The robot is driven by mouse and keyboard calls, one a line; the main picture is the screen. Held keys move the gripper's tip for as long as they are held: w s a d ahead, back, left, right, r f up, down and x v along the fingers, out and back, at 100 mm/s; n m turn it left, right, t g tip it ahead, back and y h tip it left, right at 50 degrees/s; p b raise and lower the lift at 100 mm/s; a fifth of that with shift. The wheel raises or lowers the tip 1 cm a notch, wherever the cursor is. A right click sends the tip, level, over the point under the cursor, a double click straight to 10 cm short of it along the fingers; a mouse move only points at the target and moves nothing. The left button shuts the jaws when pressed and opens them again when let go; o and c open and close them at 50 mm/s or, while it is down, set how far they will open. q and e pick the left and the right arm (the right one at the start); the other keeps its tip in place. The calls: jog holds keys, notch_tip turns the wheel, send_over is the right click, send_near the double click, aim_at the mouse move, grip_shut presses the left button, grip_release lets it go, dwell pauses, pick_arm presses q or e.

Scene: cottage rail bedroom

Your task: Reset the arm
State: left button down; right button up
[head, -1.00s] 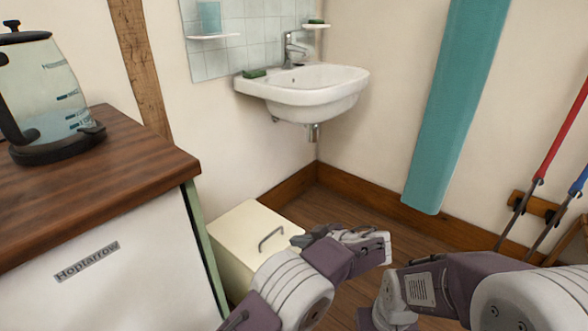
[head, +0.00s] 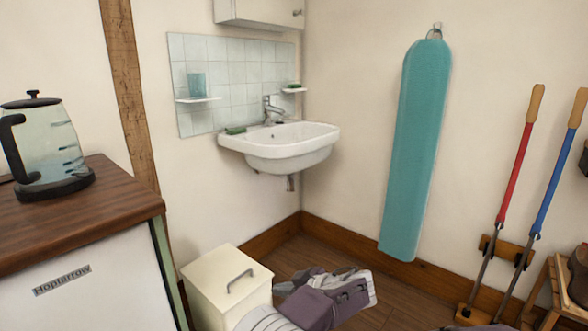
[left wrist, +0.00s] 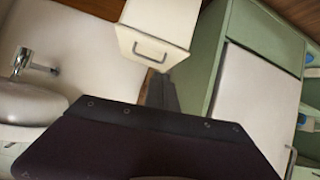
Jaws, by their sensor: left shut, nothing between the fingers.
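My left arm comes in at the bottom middle of the head view. Its gripper (head: 287,287) is beside the right side of a cream box with a grey handle (head: 229,276), low above the wooden floor. The left wrist view shows the dark fingers (left wrist: 162,92) close together with nothing between them, in front of the cream box (left wrist: 158,30). Whether they touch the box I cannot tell. My right gripper is out of view.
A white sink (head: 285,148) hangs in the corner. A kettle (head: 45,150) stands on the wooden counter (head: 85,215) at left. A teal ironing board (head: 415,150) hangs on the wall. Red-handled (head: 515,165) and blue-handled (head: 555,175) tools stand at right.

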pick_arm(q)
jog(key=s+a+r+n+g+p, duration=0.25)
jog(key=a+r, duration=0.45)
jog(key=a, duration=0.6)
jog(key=s+a+g+h+p, duration=0.2)
jog(key=s+a+g+p, duration=0.1)
jog(key=s+a, duration=0.55)
jog(key=s+d+f+m+g+h+p, duration=0.1)
jog(key=s+d+f+m+h, duration=0.3)
jog(key=s, duration=0.5)
jog(key=s+d+f+m+h+p, duration=0.1)
jog(key=s+d+f+m+h, duration=0.15)
jog(key=s+f+m, duration=0.45)
notch_tip(320, 180, up, 40)
jog(key=m+p, duration=0.3)
jog(key=p, duration=3.4)
jog(key=shift+w+d+t+h+p, duration=0.3)
jog(key=shift+w+t+h, duration=0.05)
jog(key=shift+t+h, duration=0.1)
